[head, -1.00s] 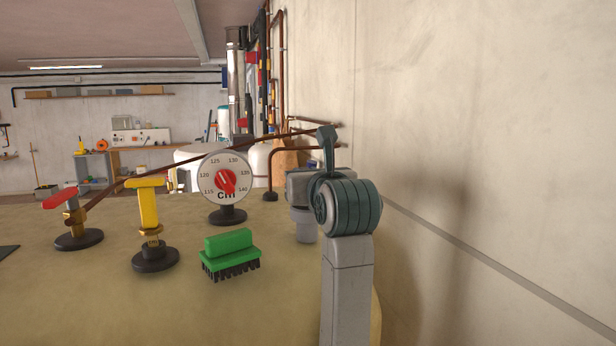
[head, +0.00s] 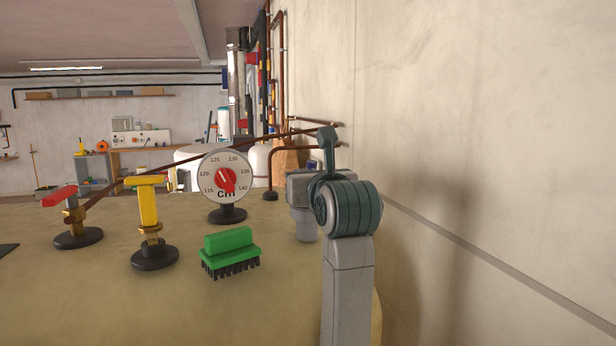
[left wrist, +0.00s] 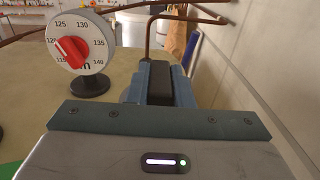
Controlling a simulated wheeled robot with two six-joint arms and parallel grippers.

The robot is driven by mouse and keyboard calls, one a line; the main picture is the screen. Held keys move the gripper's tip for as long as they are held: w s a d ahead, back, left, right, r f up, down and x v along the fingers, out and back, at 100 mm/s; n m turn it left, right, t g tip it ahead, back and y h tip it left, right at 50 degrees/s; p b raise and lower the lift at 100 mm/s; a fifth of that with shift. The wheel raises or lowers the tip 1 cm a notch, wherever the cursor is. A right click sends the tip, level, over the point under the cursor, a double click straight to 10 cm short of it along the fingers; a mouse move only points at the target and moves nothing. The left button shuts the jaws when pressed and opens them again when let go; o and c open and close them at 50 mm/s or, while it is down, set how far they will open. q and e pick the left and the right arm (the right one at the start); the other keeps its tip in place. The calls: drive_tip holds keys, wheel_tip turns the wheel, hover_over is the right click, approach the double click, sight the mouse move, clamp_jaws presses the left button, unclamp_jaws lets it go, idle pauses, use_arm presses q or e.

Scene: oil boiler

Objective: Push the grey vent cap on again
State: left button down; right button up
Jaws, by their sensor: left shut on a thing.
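My left gripper (left wrist: 160,68) shows in the left wrist view, its blue fingers shut on a dark grey piece (left wrist: 160,84). The piece is mostly hidden between the fingers, and I cannot tell its full shape or whether it is the vent cap. In the head view my own arm covers the fingertips. No other grey vent cap can be made out, and its seat cannot be seen. My right gripper is not in view.
A round gauge with a red pointer (head: 226,178) stands left of my arm. A green brush (head: 230,250), a yellow-handled valve (head: 150,220) and a red-handled valve (head: 72,218) stand on the tan surface (head: 120,300). A copper pipe (head: 285,150) rises behind. A wall (head: 490,150) closes the right.

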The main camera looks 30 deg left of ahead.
use_arm(q)
drive_tip(key=shift+f+b, duration=0.95)
drive_tip(key=shift+f, duration=0.3)
drive_tip(key=c, duration=1.2)
unclamp_jaws()
